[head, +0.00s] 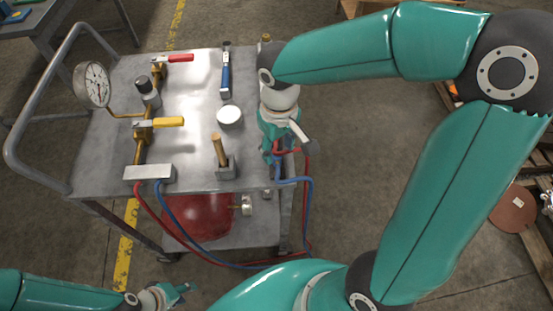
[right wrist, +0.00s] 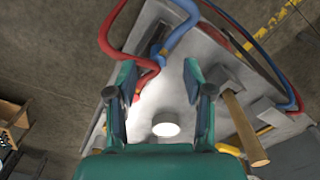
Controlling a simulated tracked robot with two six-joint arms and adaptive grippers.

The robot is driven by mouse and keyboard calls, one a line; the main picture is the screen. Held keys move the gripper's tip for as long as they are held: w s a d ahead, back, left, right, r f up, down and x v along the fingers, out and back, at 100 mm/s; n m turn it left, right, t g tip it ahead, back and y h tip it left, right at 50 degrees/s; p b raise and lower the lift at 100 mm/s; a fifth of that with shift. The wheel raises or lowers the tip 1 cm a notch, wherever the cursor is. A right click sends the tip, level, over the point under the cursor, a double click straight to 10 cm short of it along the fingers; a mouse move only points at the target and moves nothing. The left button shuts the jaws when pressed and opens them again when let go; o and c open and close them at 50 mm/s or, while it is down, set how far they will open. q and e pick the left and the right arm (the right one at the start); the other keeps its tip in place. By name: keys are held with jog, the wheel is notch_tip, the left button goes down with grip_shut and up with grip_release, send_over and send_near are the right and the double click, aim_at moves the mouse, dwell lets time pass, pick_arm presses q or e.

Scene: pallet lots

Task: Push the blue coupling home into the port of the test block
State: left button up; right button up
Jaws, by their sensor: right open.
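My right gripper (head: 273,152) is over the right edge of the cart top, among the hose ends. In the right wrist view it is open (right wrist: 160,90), with nothing held between its fingers. The blue hose (right wrist: 182,40) comes down to a dark blue end piece (right wrist: 155,52), seemingly the blue coupling, beyond the left finger. The red hose end lies beside that finger. My gripper largely covers this area in the head view; I cannot make out the test block's port or how deep the coupling sits. My left gripper (head: 172,294) is low at the lower left, away from the cart top, its opening unclear.
The metal cart top (head: 190,95) carries a gauge (head: 92,84), a yellow-handled valve (head: 165,122), a red-handled valve (head: 178,58), a blue-handled tool (head: 225,75), a white round lid (head: 229,115) and a wooden handle (head: 219,150). Red and blue hoses hang down in front of the cart.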

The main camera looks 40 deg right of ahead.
aim_at(277, 156)
jog(key=shift+f, duration=0.1)
jog(key=f, duration=0.2)
jog(key=w+f, duration=0.1)
jog(key=f, duration=0.1)
jog(key=shift+d+f, duration=0.1)
jog(key=shift+d, duration=0.05)
jog(key=shift+f, duration=0.45)
grip_shut()
